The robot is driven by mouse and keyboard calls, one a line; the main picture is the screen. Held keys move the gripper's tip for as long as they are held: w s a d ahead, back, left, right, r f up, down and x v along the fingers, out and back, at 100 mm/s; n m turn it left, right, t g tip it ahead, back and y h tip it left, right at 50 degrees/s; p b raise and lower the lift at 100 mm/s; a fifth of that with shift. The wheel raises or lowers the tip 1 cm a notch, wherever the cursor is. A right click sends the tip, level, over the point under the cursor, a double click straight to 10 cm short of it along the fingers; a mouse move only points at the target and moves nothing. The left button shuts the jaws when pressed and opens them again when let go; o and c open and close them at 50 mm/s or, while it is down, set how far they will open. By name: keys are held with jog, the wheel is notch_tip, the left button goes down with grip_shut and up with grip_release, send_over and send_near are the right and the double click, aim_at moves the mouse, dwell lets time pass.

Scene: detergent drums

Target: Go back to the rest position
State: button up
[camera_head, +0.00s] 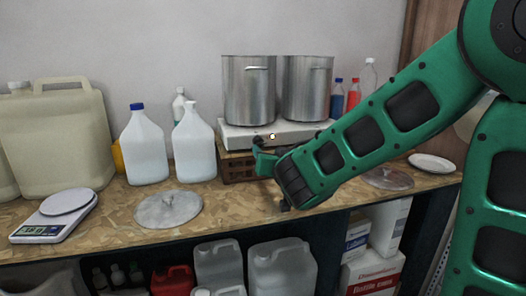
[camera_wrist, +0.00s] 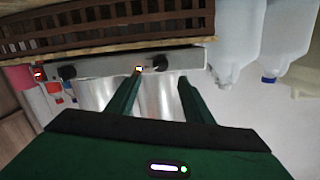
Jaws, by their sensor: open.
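My gripper (camera_head: 262,160) is in front of the white hot plate (camera_head: 237,136), over the wooden counter, with my green arm reaching in from the right. In the wrist view my gripper (camera_wrist: 160,78) shows two green fingers spread apart with nothing between them. That view is upside down. Beyond the fingers are the hot plate (camera_wrist: 100,66) and steel pots. Two steel pots, left (camera_head: 249,92) and right (camera_head: 307,88), stand on the hot plate, apart from my gripper. A small light glows on the hot plate's front.
A brown slatted crate (camera_head: 236,170) supports the hot plate. White jugs (camera_head: 144,150), a large beige canister (camera_head: 58,138), a scale (camera_head: 52,217) and a round lid (camera_head: 168,209) are at left. Another lid (camera_head: 388,178) and a plate (camera_head: 432,163) lie at right. Containers fill the shelf below.

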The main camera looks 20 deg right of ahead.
jog(key=shift+s, duration=0.9)
jog(key=s+d+f+m+g+h, duration=0.2)
jog(key=s+d+f+g, duration=0.4)
jog(key=d, duration=0.4)
jog(key=s+d+f+m+g+h, duration=0.1)
jog(key=s+d+f+g+h, duration=0.2)
jog(key=s+d, duration=0.55)
jog(key=s+f+g+y, duration=0.2)
jog(key=s+g+y, duration=0.1)
jog(key=s, duration=0.9)
jog(key=s+f+g+y, duration=0.2)
jog(key=s+g, duration=0.3)
jog(key=s, duration=0.7)
jog(key=shift+s+a+f+y, duration=0.3)
jog(key=shift+s+f+y, duration=0.1)
jog(key=shift+f, duration=0.35)
jog(key=shift+w, duration=0.1)
